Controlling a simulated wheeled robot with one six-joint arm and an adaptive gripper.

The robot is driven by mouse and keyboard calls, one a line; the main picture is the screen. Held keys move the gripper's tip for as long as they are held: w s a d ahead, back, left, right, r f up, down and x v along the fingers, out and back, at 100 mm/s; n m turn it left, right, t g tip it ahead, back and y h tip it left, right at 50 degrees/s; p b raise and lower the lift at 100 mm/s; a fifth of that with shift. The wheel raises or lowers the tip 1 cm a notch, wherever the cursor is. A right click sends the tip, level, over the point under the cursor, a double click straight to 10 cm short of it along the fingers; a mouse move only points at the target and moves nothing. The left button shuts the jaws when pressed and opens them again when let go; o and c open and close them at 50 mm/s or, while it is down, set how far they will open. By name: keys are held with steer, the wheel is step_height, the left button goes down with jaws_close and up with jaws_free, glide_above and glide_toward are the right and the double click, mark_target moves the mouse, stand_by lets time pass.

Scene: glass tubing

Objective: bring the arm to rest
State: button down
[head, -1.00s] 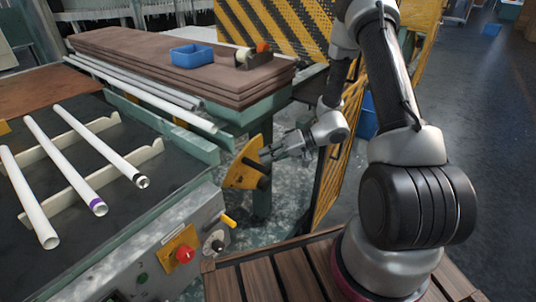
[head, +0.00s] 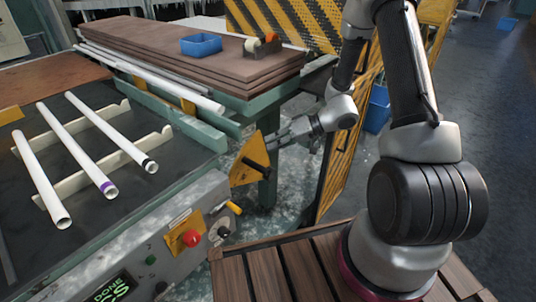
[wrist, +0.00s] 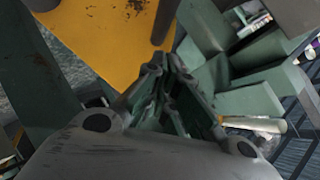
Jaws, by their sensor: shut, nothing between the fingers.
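My gripper (head: 283,137) is at the end of my arm in the middle of the head view, pointing left. It is shut and empty. It is close beside a yellow triangular plate (head: 245,166) with a dark knob; I cannot tell whether they touch. In the wrist view my gripper's fingers (wrist: 165,75) come together near the centre, with the yellow plate (wrist: 98,35) beyond them. My arm's upper links rise at the right of the head view.
Three white tubes (head: 75,150) lie on pale notched racks on the dark bench (head: 150,205). A control panel with a red button (head: 191,238) and a lit "DONE" display (head: 110,291) is at the front. Stacked brown boards (head: 170,50) carry a blue tray (head: 201,44). A striped barrier (head: 290,25) stands behind.

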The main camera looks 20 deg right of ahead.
steer(key=v, duration=0.9)
steer(key=s+d+r+m+g+h, duration=0.2)
steer(key=s+d+m+g, duration=0.1)
steer(key=s, duration=0.5)
steer(key=s+d+r+m+g+h, duration=0.2)
steer(key=s+r+m+g, duration=0.15)
steer(key=s, duration=0.35)
steer(key=s+d+r+n+t+h, duration=0.1)
steer(key=s+r+t+h, duration=0.2)
steer(key=r, duration=0.6)
steer(key=s+d+r+n+t+h, duration=0.2)
steer(key=s+r+t+h, duration=0.2)
steer(key=r, duration=0.5)
steer(key=shift+s+d+r+h, duration=0.3)
steer(key=shift+s, duration=0.4)
